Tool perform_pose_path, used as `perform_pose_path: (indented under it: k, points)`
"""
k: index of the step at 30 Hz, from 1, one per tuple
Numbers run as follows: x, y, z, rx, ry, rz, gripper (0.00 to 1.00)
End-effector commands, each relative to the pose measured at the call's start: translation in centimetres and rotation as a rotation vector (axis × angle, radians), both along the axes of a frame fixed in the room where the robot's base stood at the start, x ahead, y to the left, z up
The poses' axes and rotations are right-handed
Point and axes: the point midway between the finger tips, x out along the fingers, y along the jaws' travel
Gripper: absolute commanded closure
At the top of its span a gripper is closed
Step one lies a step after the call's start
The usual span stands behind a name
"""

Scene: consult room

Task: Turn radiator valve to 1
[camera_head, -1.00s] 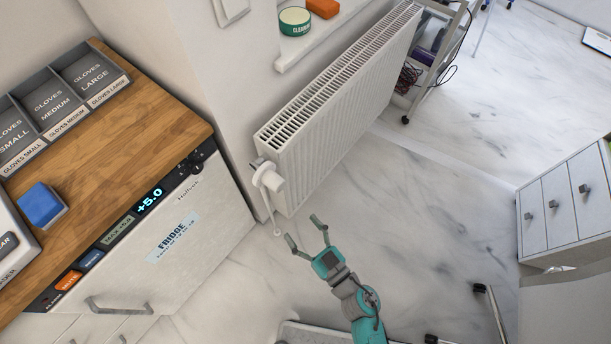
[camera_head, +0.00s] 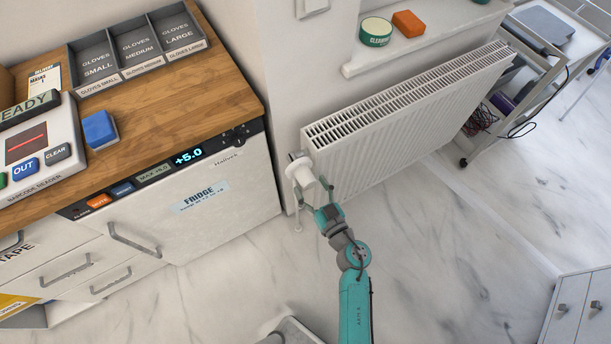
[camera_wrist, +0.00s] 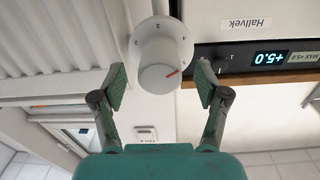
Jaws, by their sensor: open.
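The white radiator valve (camera_head: 304,176) sticks out from the left end of the white radiator (camera_head: 400,135). In the wrist view the valve knob (camera_wrist: 158,62) is centred at the top, with a red mark on its face and small numbers on the collar behind it. My gripper (camera_head: 313,194) is open in front of the valve. In the wrist view its two fingers (camera_wrist: 160,86) stand either side of the knob's lower part, with gaps, apparently not touching it.
The fridge (camera_head: 205,200) under the wooden counter (camera_head: 165,110) stands close to the left of the valve. A sill (camera_head: 372,62) above the radiator holds a green tin (camera_head: 376,32) and an orange block (camera_head: 408,24). A trolley (camera_head: 545,55) stands beyond.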

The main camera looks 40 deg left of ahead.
Motion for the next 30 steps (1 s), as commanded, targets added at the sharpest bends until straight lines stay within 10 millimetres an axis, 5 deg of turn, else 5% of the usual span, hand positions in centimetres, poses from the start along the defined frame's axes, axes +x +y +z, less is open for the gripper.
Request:
perform_pose_path:
  k: [7, 20, 27, 30]
  points:
    - [1.3, 2.9, 0.1, 0.001, 0.0, 0.001, 0.26]
    - [1.6, 3.6, 0.0, 0.0, 0.0, 0.0, 0.26]
    - [1.6, 3.6, 0.0, 0.0, 0.0, 0.0, 0.86]
    - [1.6, 3.6, 0.0, 0.0, -0.001, 0.0, 0.86]
